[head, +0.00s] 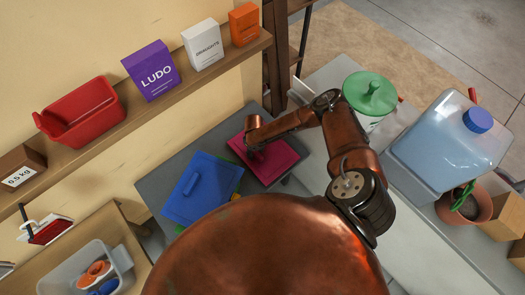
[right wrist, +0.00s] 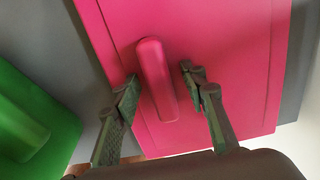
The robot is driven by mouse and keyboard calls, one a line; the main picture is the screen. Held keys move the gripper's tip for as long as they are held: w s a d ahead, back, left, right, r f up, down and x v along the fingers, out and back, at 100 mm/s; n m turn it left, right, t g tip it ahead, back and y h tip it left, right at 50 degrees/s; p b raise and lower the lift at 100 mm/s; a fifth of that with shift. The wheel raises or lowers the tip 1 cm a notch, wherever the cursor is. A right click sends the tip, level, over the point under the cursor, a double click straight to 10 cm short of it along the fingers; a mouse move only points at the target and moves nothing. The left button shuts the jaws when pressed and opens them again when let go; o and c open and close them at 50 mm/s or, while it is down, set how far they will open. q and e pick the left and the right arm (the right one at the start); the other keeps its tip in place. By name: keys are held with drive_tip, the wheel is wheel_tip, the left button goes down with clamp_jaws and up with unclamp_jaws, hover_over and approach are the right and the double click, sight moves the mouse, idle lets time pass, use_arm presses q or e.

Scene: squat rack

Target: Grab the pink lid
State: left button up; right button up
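The pink lid (head: 279,163) lies flat on a dark grey surface in the head view, partly covered by my right gripper (head: 255,150). In the right wrist view the pink lid (right wrist: 225,50) fills much of the picture, with its raised pink bar handle (right wrist: 156,75) in the middle. My right gripper (right wrist: 158,88) is open there, one finger on each side of the handle, with a small gap showing on both sides. My left gripper is not in view.
A blue lid (head: 205,190) lies left of the pink one, with green and yellow edges showing beneath it. A green handled piece (right wrist: 25,120) shows in the wrist view. A green-lidded pot (head: 370,95) and a large bottle (head: 450,140) stand right. A shelf (head: 110,140) runs along the wall.

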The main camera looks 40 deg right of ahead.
drive_tip(key=shift+c, duration=0.4)
clamp_jaws()
drive_tip(key=shift+r, duration=0.1)
